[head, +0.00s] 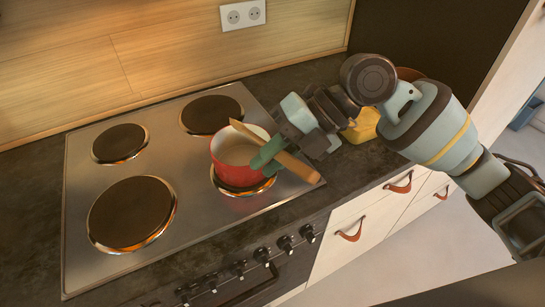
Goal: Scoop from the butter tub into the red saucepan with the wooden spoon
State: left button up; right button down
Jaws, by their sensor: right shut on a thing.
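The red saucepan (228,172) stands on the front right burner of the stove, with a pale inside. My right gripper (270,155) is shut on the wooden spoon (298,168) at the pan's right side. The spoon slants, with one end over the pan's opening and the other sticking out to the lower right past the gripper. A yellow thing (363,126), probably the butter tub, stands on the counter behind my right gripper and is partly hidden by my arm. Its contents cannot be seen. My left gripper is not in view.
The steel stove (187,190) has bare burners to the left of and behind the pan. Knobs (263,255) line its front. A brown rounded thing (410,74) shows partly behind my arm. Drawers with leather pulls (349,230) lie below the dark counter. A socket (243,14) is on the wall.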

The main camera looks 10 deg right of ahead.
jog(key=shift+a+r, duration=0.1)
jog(key=shift+a, duration=0.05)
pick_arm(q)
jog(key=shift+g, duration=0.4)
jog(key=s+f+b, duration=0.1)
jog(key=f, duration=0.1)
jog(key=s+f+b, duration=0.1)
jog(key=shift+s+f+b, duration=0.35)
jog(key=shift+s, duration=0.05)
pick_arm(e)
jog(key=m+y, duration=0.1)
jog(key=y, duration=0.2)
jog(key=shift+m, duration=0.3)
jog(key=shift+a+r, duration=0.1)
jog(key=shift+r, duration=0.15)
pick_arm(q)
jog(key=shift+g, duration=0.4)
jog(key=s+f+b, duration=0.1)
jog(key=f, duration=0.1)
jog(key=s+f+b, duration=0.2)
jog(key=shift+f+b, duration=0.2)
jog(key=shift+b, duration=0.1)
pick_arm(e)
jog(key=m+y, duration=0.1)
jog(key=y, duration=0.2)
jog(key=shift+m+t, duration=0.3)
jog(key=shift+m, duration=0.1)
